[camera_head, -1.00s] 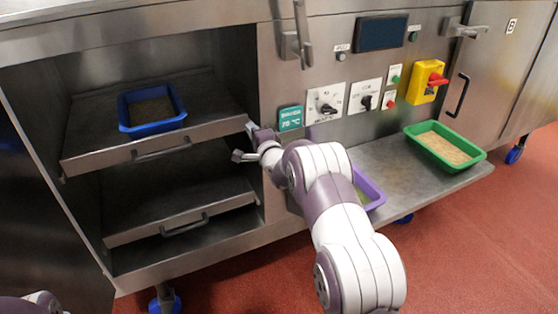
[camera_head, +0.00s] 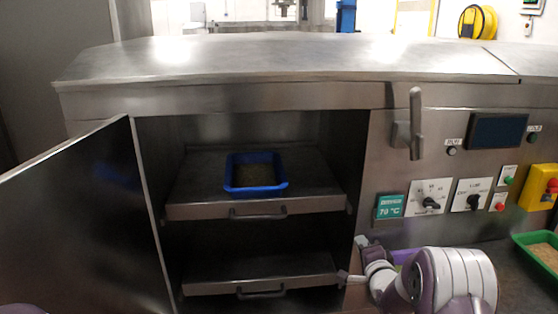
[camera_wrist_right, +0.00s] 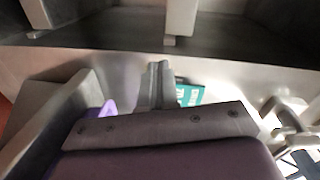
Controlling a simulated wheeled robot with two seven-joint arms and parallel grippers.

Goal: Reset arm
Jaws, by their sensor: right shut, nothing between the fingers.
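My right arm comes in from the bottom right in the head view. Its gripper (camera_head: 348,277) is beside the right edge of the open cabinet, near the lower shelf. In the right wrist view the fingers (camera_wrist_right: 158,85) are together with nothing between them. The teal temperature display (camera_wrist_right: 190,95) shows just beyond them. My left gripper is not in view; only a bit of purple shows at the bottom left of the head view.
A blue tray (camera_head: 256,187) sits on the upper shelf (camera_head: 320,196); the lower shelf (camera_head: 215,277) looks empty. The cabinet door (camera_head: 85,225) stands open at left. A green tray (camera_head: 541,262) is at right.

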